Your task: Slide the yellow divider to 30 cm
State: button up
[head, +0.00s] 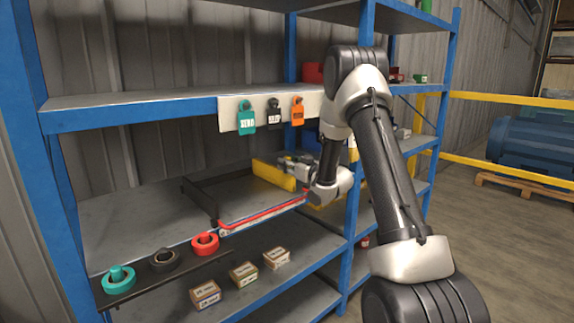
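The yellow divider (272,174) stands on the middle shelf (135,232) of the blue rack, toward its right part. My gripper (292,168) reaches in from the right at the divider's right end and overlaps it in the picture. The fingers are small and partly hidden, so I cannot tell whether they are open or closed on it. A red and white strip (262,215), perhaps a scale, runs along the front shelf edge. Its markings are too small to read, and my arm hides its right end.
A black bar (203,198) lies on the shelf left of the divider. Three tags, including a teal one (246,119), hang above. Three rings, including a red one (205,244), sit on a black strip. Small boxes (243,273) stand below. A blue upright (349,245) is near my arm.

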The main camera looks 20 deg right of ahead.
dwell(0.3)
jog(key=v, duration=1.2)
jog(key=shift+r, duration=0.15)
jog(key=s+r+m+g+h, duration=0.2)
jog(key=s+r+g+h, duration=0.45)
jog(key=s+r, duration=0.3)
jog(key=s+a+g, duration=0.3)
jog(key=s+a, duration=0.1)
jog(key=s, duration=1)
jog(key=s+a+m+g, duration=0.1)
jog(key=s+a+g, duration=0.2)
jog(key=s, duration=1.2)
jog(key=shift+s+a+f+m+y, duration=0.25)
jog(key=shift+a+f+m+y, duration=0.05)
jog(key=shift+a+y, duration=0.15)
